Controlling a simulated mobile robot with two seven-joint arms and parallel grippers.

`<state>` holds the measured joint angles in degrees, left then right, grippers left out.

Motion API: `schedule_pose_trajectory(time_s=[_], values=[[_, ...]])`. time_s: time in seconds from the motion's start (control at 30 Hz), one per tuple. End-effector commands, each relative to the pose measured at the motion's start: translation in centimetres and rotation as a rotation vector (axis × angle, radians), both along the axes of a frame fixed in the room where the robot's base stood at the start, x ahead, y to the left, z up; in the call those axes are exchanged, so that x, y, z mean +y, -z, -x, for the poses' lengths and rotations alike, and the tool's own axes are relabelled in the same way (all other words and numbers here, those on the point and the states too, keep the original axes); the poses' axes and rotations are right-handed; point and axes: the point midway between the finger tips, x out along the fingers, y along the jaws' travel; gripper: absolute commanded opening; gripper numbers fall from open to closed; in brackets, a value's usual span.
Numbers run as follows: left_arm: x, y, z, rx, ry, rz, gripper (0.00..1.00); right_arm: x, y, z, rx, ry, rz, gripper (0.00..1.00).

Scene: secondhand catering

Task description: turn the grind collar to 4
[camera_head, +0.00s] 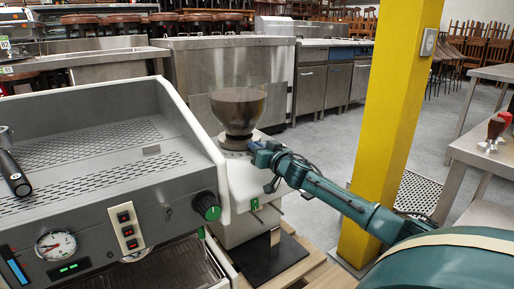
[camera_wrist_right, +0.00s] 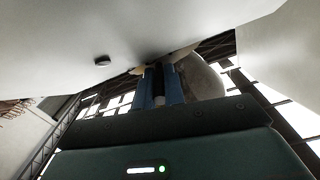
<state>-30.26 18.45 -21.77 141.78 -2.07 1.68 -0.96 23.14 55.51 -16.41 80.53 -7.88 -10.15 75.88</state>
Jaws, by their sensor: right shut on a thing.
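The grinder (camera_head: 240,188) is a white body with a smoky hopper (camera_head: 238,110) on top, standing beside the espresso machine. The grind collar (camera_head: 236,143) is the dark ring between hopper and body; its numbers are too small to read. My right gripper (camera_head: 254,147) reaches in from the right and is shut at the collar's right side. In the right wrist view the blue fingers (camera_wrist_right: 161,88) close around a narrow dark piece (camera_wrist_right: 158,84), seemingly part of the collar. The fingers partly hide the collar. My left gripper is not in view.
The espresso machine (camera_head: 110,150) fills the left, close to the grinder, with a green-marked knob (camera_head: 207,206) facing it. Steel tables (camera_head: 480,152) are farther right.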

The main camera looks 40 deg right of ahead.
Motion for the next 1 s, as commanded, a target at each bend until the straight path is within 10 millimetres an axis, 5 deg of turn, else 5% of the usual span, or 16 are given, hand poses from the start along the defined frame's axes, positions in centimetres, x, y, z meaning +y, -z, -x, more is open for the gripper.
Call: schedule_pose_trajectory(time_s=[0.5,1.0], values=[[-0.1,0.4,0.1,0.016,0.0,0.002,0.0,0.3,0.1,-0.1,-0.001,0.013,-0.002,0.0],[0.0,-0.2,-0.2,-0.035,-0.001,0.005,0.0,2.7,-0.1,-0.7,-0.004,0.249,-0.003,0.0]])
